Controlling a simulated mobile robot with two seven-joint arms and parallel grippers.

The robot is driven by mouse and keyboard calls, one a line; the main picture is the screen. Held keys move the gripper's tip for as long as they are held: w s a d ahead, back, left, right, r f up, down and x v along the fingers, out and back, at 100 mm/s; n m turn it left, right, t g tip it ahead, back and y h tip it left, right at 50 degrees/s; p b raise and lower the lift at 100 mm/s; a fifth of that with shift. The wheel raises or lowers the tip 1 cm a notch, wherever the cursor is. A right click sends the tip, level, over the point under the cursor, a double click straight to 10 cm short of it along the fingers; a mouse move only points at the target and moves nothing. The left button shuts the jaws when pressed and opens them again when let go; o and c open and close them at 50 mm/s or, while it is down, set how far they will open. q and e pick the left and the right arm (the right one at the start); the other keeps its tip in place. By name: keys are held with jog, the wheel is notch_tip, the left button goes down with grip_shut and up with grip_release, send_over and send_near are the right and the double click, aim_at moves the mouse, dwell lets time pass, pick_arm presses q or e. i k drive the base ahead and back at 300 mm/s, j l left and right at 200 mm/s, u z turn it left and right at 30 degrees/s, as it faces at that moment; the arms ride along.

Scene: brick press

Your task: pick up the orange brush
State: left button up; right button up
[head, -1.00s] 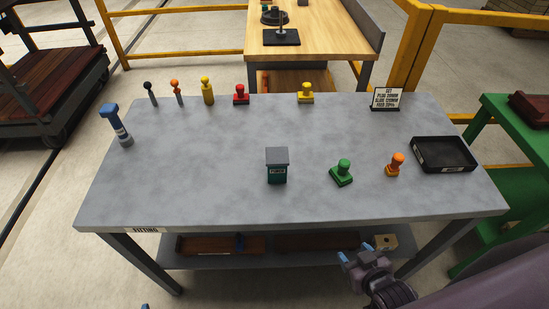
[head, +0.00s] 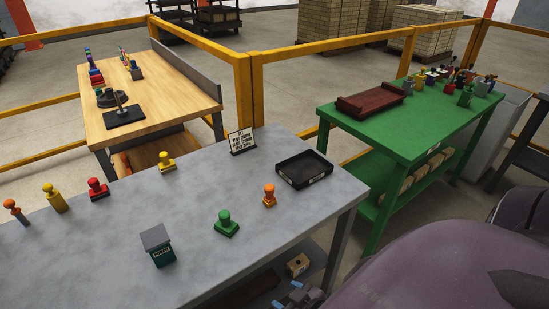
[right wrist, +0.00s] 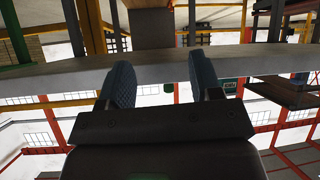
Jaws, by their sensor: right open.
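Two orange things are on the grey table (head: 190,215). One orange piece (head: 269,195) has a knob handle on a block base and stands upright right of the green one, near the black tray. The other (head: 14,210), slim and orange-topped, stands at the far left edge of the head view. I cannot tell for certain which is the brush. My right gripper (head: 298,297) is low at the bottom edge of the head view, in front of the table and apart from both. In the right wrist view its jaws (right wrist: 160,68) are open and empty. My left gripper is out of view.
A green stamp-like piece (head: 227,223), a teal box (head: 158,247), red (head: 97,190) and yellow (head: 167,162) pieces and a black tray (head: 304,171) are on the grey table. A sign (head: 241,141) stands at its back. A green table (head: 340,124) is at right.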

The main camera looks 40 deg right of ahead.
aim_at(269, 200)
jog(key=k+j+z, duration=0.1)
jog(key=z, duration=0.3)
jog(key=k+z, duration=0.1)
jog(key=z, duration=0.35)
jog(key=k+j+z, duration=0.1)
jog(key=z, duration=0.3)
